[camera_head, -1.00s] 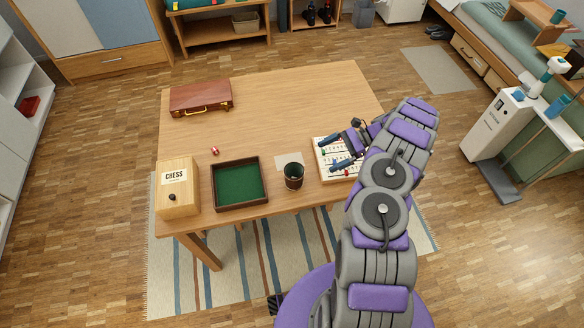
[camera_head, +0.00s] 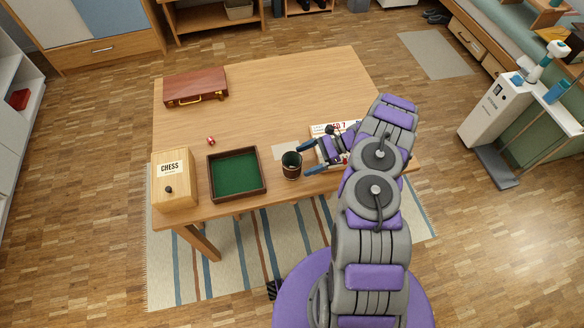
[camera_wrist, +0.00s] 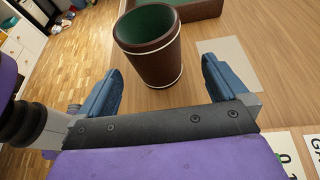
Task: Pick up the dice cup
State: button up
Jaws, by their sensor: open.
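The dice cup (camera_head: 291,166) is a dark brown cup with a green inside and pale rings. It stands upright on the wooden table near its front edge, just right of the green tray. In the wrist view the dice cup (camera_wrist: 150,52) stands ahead of the gap between my blue fingers. My gripper (camera_head: 306,158) is open and empty, to the right of the cup and pointing at it. In the wrist view my gripper (camera_wrist: 158,80) shows one finger on each side, both apart from the cup. The cup's base shows between the fingers.
A green-lined tray (camera_head: 263,170) stands left of the cup, with a CHESS box (camera_head: 172,187) farther left. A brown case (camera_head: 195,87) and a red die (camera_head: 211,141) lie farther back. A white game board (camera_head: 322,130) lies under my gripper. The table's middle (camera_head: 275,100) is clear.

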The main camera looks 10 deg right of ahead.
jog(key=shift+s+b+x, duration=0.15)
jog(key=shift+b+x, duration=0.2)
jog(key=shift+x, duration=1.35)
jog(key=shift+s+b+x, duration=0.15)
jog(key=shift+b+x, duration=0.2)
jog(key=shift+x, duration=1.35)
jog(key=shift+r, duration=0.15)
jog(key=c, duration=1.1)
